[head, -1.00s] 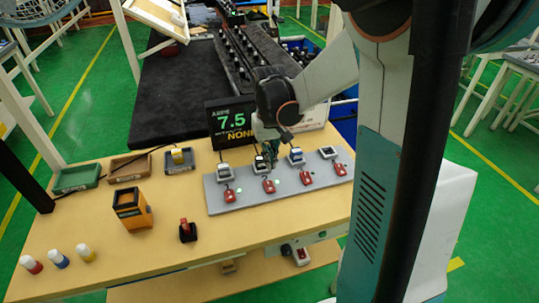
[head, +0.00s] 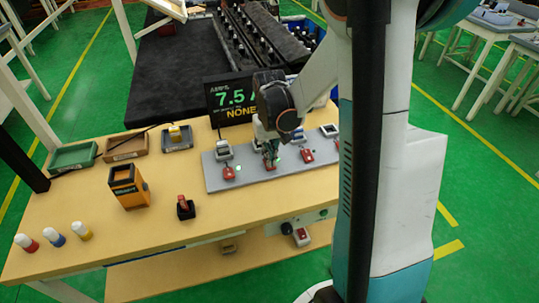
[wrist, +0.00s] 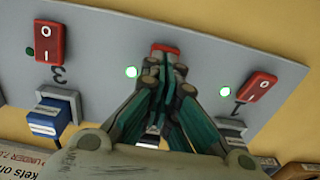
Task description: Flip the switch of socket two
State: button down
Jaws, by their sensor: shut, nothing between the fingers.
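The grey socket board (head: 214,180) lies along the table's right side, with a row of red rocker switches and sockets. In the wrist view, socket two's red switch (wrist: 165,49) is at top centre, mostly hidden behind my fingertips. My gripper (wrist: 163,68) is shut and empty, its tips at that switch's near edge; I cannot tell whether they touch it. In the head view, my gripper (head: 269,157) reaches down over the second switch from the left. A lit green lamp (wrist: 131,72) shows beside the fingers. Switch three (wrist: 49,42) and switch one (wrist: 257,87) flank it.
A blue plug (wrist: 50,118) sits in socket three. A dark display (head: 231,100) behind the board reads 7.5 and "NONE". Small trays (head: 126,147), an orange box (head: 128,187), a red-topped black item (head: 185,207) and small bottles (head: 54,239) stand to the left.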

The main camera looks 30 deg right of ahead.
aim_at(272, 169)
jog(key=shift+s+a+f+t+b, duration=0.1)
jog(key=shift+s+f+t+b, duration=0.3)
jog(key=shift+t, duration=0.3)
jog(key=shift+s, duration=0.2)
jog(key=shift+f, duration=0.1)
jog(key=shift+s+a, duration=0.3)
jog(key=shift+s, duration=0.5)
jog(key=shift+w+r+p, duration=0.1)
jog(key=shift+r+p, duration=0.2)
jog(key=shift+r, duration=0.1)
notch_tip(272, 169, up, 13)
jog(key=s+p, duration=0.1)
jog(key=p, duration=0.5)
jog(key=shift+s+a+r, duration=0.2)
jog(key=shift+s, duration=0.15)
